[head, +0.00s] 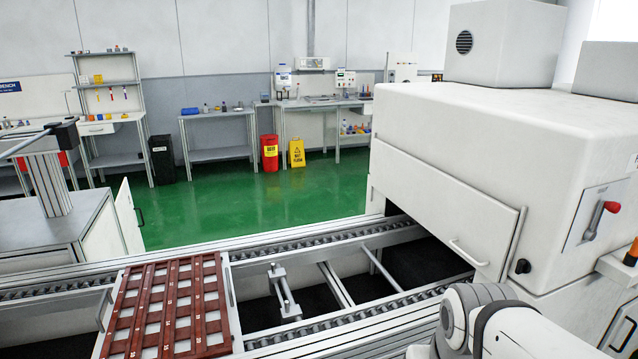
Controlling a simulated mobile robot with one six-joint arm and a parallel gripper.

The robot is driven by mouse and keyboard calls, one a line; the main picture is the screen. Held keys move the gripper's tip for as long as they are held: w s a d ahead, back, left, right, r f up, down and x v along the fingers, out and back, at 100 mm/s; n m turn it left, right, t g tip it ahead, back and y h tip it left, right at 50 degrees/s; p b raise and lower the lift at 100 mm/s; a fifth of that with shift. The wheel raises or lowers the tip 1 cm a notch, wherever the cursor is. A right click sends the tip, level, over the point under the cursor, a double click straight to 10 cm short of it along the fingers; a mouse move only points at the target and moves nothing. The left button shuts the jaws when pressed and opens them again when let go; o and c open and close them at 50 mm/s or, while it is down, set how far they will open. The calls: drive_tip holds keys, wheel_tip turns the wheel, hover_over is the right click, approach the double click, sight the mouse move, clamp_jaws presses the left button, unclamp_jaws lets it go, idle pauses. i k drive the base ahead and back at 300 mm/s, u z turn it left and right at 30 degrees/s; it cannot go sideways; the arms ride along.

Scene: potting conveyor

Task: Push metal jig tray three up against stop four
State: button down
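A metal jig tray (230,285) sits on the conveyor at the lower left, with reddish-brown slotted strips in a grid over its pale surface and a handle on its left side. Its near edge is cut off by the frame. A metal stop (284,291) stands between the rails to the right of the tray, with a visible gap between them. I cannot read any number on the tray or the stop. My arm shows at the bottom right, but my gripper is not in view.
The roller rails (340,238) run right to a large white machine (490,150) with a handled door (450,225) and a red-knobbed lever (603,215). Crossbars (335,283) span the open middle. A grey cabinet (70,225) stands left. Benches and green floor lie behind.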

sight(185, 307)
drive_tip(key=u, duration=1.3)
drive_tip(key=k, duration=0.5)
drive_tip(key=u, duration=0.8)
drive_tip(key=i, duration=1.65)
drive_tip(key=z, duration=0.6)
